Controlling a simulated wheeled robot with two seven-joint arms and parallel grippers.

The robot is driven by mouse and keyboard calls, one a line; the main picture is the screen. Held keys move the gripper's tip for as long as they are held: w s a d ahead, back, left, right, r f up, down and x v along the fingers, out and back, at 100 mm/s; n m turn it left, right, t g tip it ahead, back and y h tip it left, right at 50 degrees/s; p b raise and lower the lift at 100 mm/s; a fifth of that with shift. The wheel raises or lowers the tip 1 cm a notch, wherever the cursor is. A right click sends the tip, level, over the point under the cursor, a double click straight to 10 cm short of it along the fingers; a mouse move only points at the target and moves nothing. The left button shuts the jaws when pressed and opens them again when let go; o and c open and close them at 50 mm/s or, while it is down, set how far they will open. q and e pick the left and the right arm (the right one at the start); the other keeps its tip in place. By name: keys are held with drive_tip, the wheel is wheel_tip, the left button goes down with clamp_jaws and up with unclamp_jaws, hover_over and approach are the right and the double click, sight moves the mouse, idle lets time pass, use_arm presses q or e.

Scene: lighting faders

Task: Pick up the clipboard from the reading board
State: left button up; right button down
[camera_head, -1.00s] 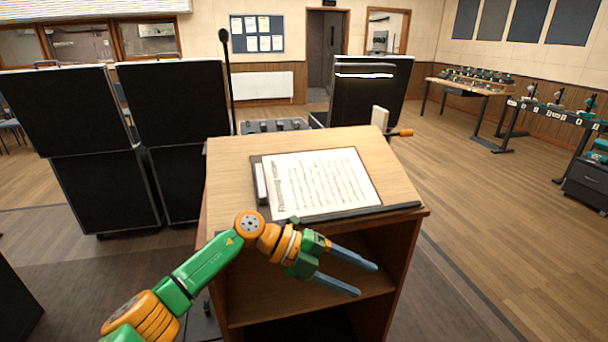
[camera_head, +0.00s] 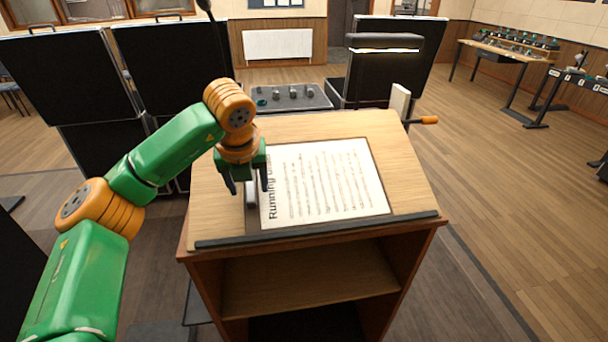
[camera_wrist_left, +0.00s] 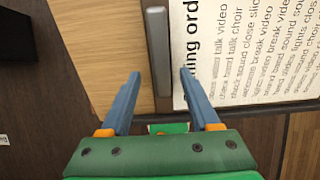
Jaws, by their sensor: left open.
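The clipboard (camera_head: 320,180) lies on the sloped wooden reading board (camera_head: 410,185), its lower edge close to the dark ledge. It carries a white sheet headed "Running order", with its clip on the left side. My left gripper (camera_head: 250,192) is over the clip end, fingers pointing down, open and empty. In the left wrist view, the grey clip bar (camera_wrist_left: 158,50) runs between the two blue fingers (camera_wrist_left: 158,90), and the printed sheet (camera_wrist_left: 245,50) lies to the right. Whether the fingers touch the board cannot be told. My right gripper is not in view.
A dark ledge (camera_head: 320,230) runs along the board's lower edge. A lamp (camera_head: 385,43) and a box with knobs (camera_head: 290,96) stand behind the lectern. An orange-tipped handle (camera_head: 428,120) sticks out at its right. Black cases (camera_head: 65,75) stand at the left.

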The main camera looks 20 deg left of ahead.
use_arm(q)
drive_tip(key=shift+w+a+f, duration=0.15)
drive_tip(key=shift+f, duration=0.3)
drive_tip(key=shift+w+f, duration=0.2)
drive_tip(key=shift+w, duration=0.05)
drive_tip(key=shift+s, duration=0.1)
drive_tip(key=c, duration=1)
drive_tip(key=shift+r, duration=0.1)
